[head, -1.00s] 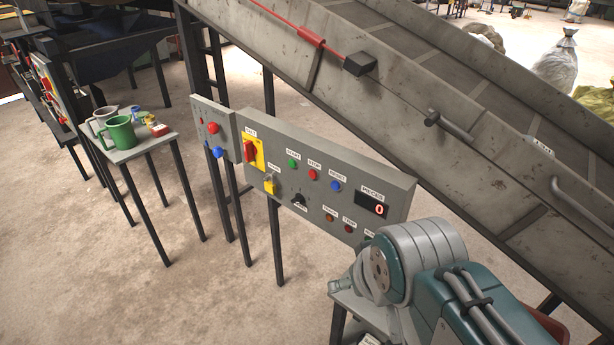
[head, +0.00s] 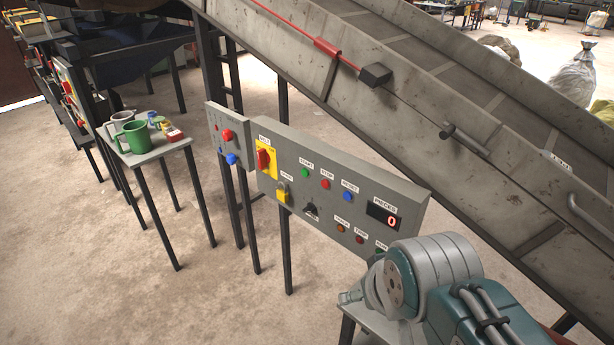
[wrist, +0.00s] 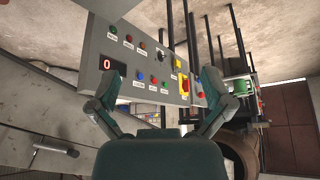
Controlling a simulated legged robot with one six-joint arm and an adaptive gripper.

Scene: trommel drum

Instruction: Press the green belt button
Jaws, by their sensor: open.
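The green button (head: 305,172) labelled START sits on the grey control panel (head: 330,160), left of a red STOP button and a blue RESET button. In the wrist view the panel (wrist: 92,57) appears turned over, and the green button (wrist: 165,86) is small and beyond my fingers. My gripper (wrist: 160,92) is open and empty, its two fingers spread on either side of the lower button row and apart from the panel. My gripper's fingers do not show in the head view.
The panel also has a yellow-backed red switch (head: 264,158), a black knob (head: 311,210) and a display (head: 384,217) reading 0. A sloping conveyor (head: 400,110) rises behind. A small table (head: 150,150) with mugs stands left.

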